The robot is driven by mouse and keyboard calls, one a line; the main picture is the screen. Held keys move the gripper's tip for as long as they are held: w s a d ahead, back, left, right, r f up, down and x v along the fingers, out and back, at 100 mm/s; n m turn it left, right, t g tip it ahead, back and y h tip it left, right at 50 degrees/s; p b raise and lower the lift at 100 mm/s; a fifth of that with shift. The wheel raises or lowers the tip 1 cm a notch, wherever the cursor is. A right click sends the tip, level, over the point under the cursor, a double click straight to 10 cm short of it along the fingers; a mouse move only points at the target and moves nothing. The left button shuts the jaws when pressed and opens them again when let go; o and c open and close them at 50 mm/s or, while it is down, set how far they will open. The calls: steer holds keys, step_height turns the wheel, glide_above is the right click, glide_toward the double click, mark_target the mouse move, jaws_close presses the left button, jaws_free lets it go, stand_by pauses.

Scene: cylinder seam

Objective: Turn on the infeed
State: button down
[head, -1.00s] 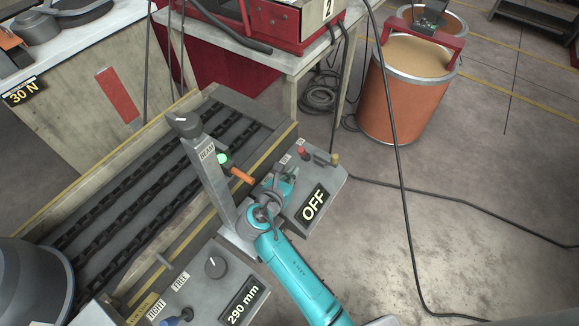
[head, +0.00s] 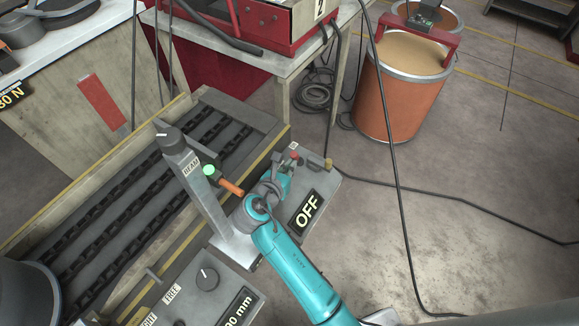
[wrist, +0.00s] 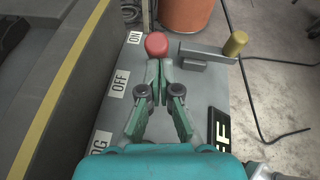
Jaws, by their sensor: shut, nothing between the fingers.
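A control box (head: 325,185) beside the conveyor carries a display (head: 307,208) reading OFF. A red ball knob (head: 294,155) sits near its far end; in the wrist view the red knob (wrist: 157,44) is beside the ON label (wrist: 134,37). The OFF label (wrist: 120,83) and a partly hidden label ending in OG (wrist: 101,141) lie nearer. My gripper (wrist: 159,66) is shut and empty, its fingertips just on the near side of the red knob. I cannot tell whether they touch it. The knob's stem is hidden by the fingers.
A crank with a brass knob (wrist: 235,43) stands right of the red knob. A grey post with an orange handle (head: 231,187) and green lamp (head: 209,170) rises left of my arm. The conveyor (head: 130,175) lies left; cables run across the floor at right.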

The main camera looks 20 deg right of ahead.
mark_target(297, 154)
steer(key=shift+w+d+r+g+y, duration=0.6)
steer(key=shift+d+r+y, duration=0.1)
steer(key=shift+d+r, duration=0.2)
steer(key=shift+w+d+r+g+y, duration=0.2)
steer(key=shift+g+y, duration=0.1)
steer(key=shift+y, duration=0.1)
steer(key=shift+w+d+r+g+y, duration=0.1)
steer(key=shift+d+g+y, duration=0.1)
steer(key=shift+g+y, duration=0.15)
steer(key=shift+w+d+r, duration=0.2)
steer(key=shift+w+d, duration=0.3)
steer(key=shift+d, duration=0.15)
steer(key=shift+w+d+r, duration=0.1)
steer(key=shift+w+d, duration=0.65)
steer(key=shift+d, duration=0.3)
steer(key=shift+d, duration=0.1)
